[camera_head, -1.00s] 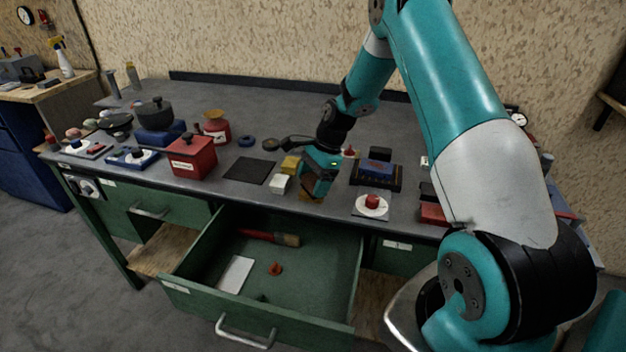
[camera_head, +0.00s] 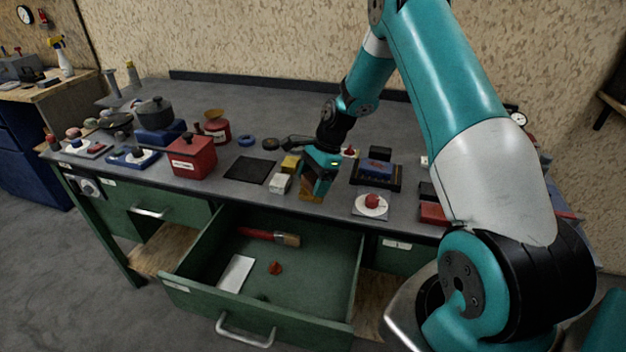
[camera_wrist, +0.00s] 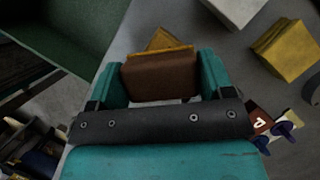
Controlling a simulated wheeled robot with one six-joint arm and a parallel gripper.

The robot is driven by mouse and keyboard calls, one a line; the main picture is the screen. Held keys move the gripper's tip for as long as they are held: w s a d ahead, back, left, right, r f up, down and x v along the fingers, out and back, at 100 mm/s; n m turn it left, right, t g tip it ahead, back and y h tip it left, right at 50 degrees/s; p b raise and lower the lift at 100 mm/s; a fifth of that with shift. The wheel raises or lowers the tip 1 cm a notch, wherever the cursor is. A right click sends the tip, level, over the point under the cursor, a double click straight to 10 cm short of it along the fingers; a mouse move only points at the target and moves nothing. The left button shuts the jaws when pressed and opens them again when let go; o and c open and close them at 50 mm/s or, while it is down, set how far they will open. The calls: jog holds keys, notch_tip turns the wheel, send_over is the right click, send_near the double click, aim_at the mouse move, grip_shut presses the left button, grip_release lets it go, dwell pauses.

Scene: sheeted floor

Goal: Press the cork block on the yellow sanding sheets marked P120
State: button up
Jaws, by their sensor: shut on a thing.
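My gripper (camera_head: 317,178) is shut on a brown cork block (camera_wrist: 160,78), seen end-on between the teal fingers in the wrist view. An orange-yellow sheet-like piece (camera_wrist: 162,42) shows just beyond the block. In the head view, an orange-brown patch (camera_head: 311,195) lies under the gripper near the bench's front edge. I cannot tell whether block and piece touch. A separate yellow stack (camera_head: 290,163) sits left of the gripper and also shows in the wrist view (camera_wrist: 287,50). A white stack (camera_head: 280,184) is beside it. No P120 mark is readable.
An open green drawer (camera_head: 215,310) juts out below the bench front, holding a brush (camera_head: 285,239) and a white card. A dark mat (camera_head: 250,170) and a red box (camera_head: 191,158) lie left. A red button (camera_head: 371,201) and a blue-black device (camera_head: 376,172) stand right.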

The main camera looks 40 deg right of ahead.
aim_at(313, 178)
jog(key=shift+r+p, duration=3.3)
jog(key=shift+r, duration=0.2)
